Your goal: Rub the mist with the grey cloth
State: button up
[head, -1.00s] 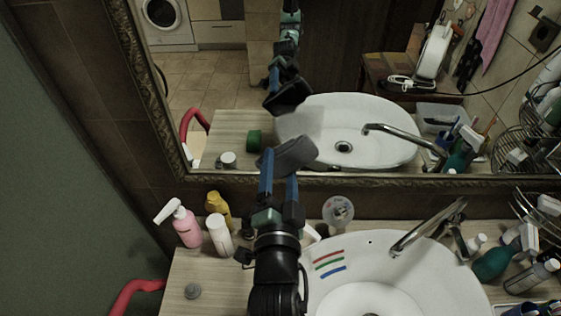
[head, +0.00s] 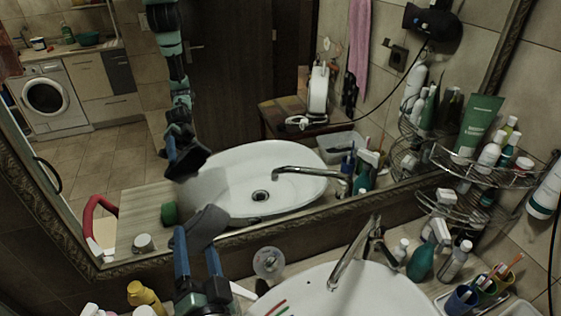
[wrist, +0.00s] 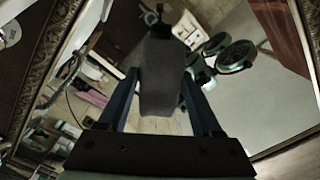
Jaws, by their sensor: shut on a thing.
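My gripper (head: 197,243) is shut on a grey cloth (head: 208,222), which stands up from the fingers in front of the mirror's lower left part. In the wrist view the cloth (wrist: 160,75) sits between the two blue fingers. The mirror (head: 225,90) has an ornate frame. A faint pale patch that looks like mist (head: 207,186) shows on the glass just above the cloth, partly over the reflected basin. The cloth and its reflection are separated in the head view, so it appears apart from the glass. The patch's exact edges are hard to tell.
Below the mirror is a white basin (head: 350,295) with a metal tap (head: 352,255) and coloured streaks. A yellow bottle (head: 143,296) stands left of my arm. Bottles and a wire corner shelf (head: 480,175) crowd the right side. A clear cup (head: 268,262) stands behind the basin.

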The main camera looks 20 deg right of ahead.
aim_at(208, 192)
jog(key=shift+w+b, duration=0.7)
jog(key=shift+w, duration=2.6)
jog(key=shift+w+b, duration=0.45)
jog(key=shift+w, duration=0.7)
jog(key=shift+s+d+p, duration=0.1)
jog(key=shift+d+p, duration=0.4)
jog(key=shift+d, duration=0.55)
jog(key=shift+d+f+b, duration=0.15)
jog(key=shift+d+b, duration=0.2)
jog(key=shift+d, duration=0.55)
